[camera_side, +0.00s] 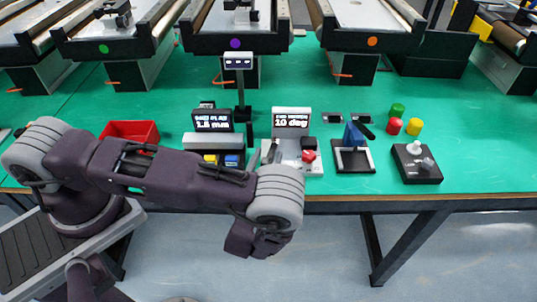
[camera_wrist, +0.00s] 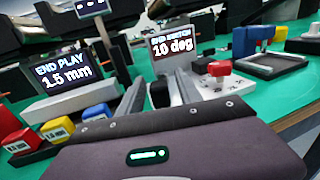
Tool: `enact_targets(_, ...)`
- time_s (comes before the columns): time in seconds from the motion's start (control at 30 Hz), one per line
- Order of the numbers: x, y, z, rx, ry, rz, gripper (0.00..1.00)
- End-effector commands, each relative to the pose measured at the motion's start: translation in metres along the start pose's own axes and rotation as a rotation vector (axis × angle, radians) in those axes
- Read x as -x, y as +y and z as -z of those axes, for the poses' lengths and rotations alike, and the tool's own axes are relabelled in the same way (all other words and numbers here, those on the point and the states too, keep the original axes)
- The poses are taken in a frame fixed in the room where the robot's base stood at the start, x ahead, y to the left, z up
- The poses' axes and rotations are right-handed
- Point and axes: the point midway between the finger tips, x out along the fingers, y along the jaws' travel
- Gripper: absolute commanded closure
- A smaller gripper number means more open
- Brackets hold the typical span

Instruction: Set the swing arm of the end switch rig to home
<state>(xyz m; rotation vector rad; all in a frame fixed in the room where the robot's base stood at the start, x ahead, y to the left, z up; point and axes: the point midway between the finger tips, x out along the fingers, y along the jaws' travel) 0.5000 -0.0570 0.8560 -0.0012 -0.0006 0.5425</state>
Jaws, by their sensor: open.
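The end switch rig shows a screen reading 10 deg (camera_side: 291,122). It also stands ahead in the wrist view, with its screen (camera_wrist: 173,44) at upper middle. A white base (camera_side: 312,168) carries a black block (camera_side: 309,143) and a red part (camera_side: 309,156). The red part shows in the wrist view (camera_wrist: 219,69), to the right of my fingers; I cannot tell clearly which piece is the swing arm. My gripper (camera_wrist: 160,80) is open and empty, its fingers pointing toward the rig's left side. In the side view my wrist mostly hides the gripper.
Left of the rig stands the end play unit (camera_side: 212,121), reading 1.5 mm, with yellow and blue blocks. A red bin (camera_side: 130,131) is farther left. On the right are a blue part on a black frame (camera_side: 353,159) and a joystick box (camera_side: 416,163). Conveyors line the back.

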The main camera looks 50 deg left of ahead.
Motion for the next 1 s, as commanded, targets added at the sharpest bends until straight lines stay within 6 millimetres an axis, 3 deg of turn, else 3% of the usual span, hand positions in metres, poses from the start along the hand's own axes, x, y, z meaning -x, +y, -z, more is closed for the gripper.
enact_targets(0.13, -0.0128, 0.0, -0.0001, 0.0, 0.001, 0.0, 0.58)
enact_targets(0.37, -0.0139, -0.0002, -0.0003, -0.001, 0.001, 0.001, 0.58)
enact_targets(0.5, -0.0138, -0.0002, -0.0004, -0.001, 0.001, 0.001, 0.86)
enact_targets(0.6, -0.0137, -0.0001, -0.0004, -0.001, 0.001, 0.001, 1.0)
enact_targets(1.0, -0.0135, -0.0001, -0.0005, -0.001, 0.0, 0.0, 1.0)
